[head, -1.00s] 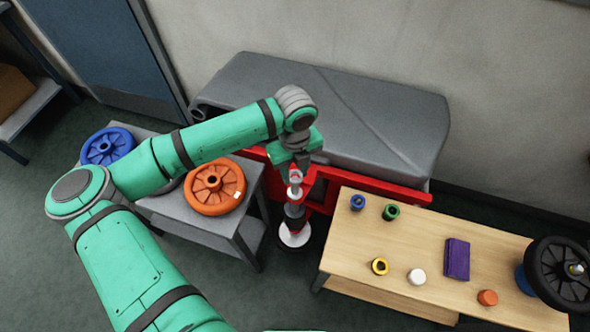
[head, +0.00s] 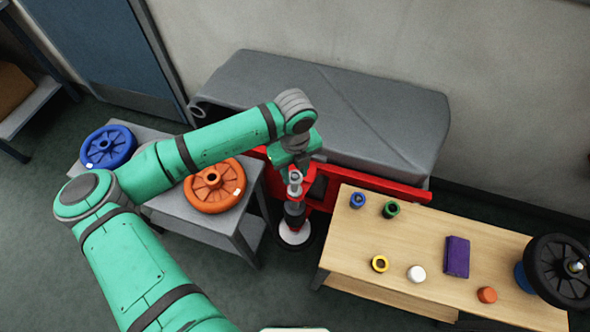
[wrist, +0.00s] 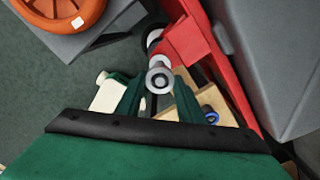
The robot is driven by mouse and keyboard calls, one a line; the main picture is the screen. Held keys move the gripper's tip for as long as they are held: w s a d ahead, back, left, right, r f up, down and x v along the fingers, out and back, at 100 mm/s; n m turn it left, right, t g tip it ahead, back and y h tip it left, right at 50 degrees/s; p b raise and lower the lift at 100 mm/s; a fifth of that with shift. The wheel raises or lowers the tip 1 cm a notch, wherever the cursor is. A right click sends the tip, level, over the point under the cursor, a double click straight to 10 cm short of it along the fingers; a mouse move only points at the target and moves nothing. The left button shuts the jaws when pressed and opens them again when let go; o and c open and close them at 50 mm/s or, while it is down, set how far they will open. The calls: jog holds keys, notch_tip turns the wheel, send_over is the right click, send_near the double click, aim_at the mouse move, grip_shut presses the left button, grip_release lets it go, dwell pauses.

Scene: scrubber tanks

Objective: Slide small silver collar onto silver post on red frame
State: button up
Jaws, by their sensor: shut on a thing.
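My gripper (wrist: 159,88) is shut on the small silver collar (wrist: 159,73), a short ring held at the fingertips. In the head view my gripper (head: 294,164) is over the red frame (head: 380,186), with the collar (head: 295,177) just below the fingers. In the wrist view the red frame (wrist: 190,42) runs behind the collar. The silver post is not clearly distinguishable from the collar. I cannot tell whether the collar is around the post or only above it.
A grey table (head: 240,229) at left holds an orange wheel (head: 215,186) and a blue wheel (head: 108,147). A wooden table (head: 420,235) at right holds several small coloured rings and a purple box (head: 456,257). A grey tank (head: 350,115) stands behind the frame.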

jog(key=shift+f, duration=0.35)
jog(key=o, duration=1.2)
jog(key=shift+w, duration=0.1)
jog(key=shift+r, duration=0.2)
jog(key=shift+r, duration=0.5)
jog(key=shift+r, duration=0.35)
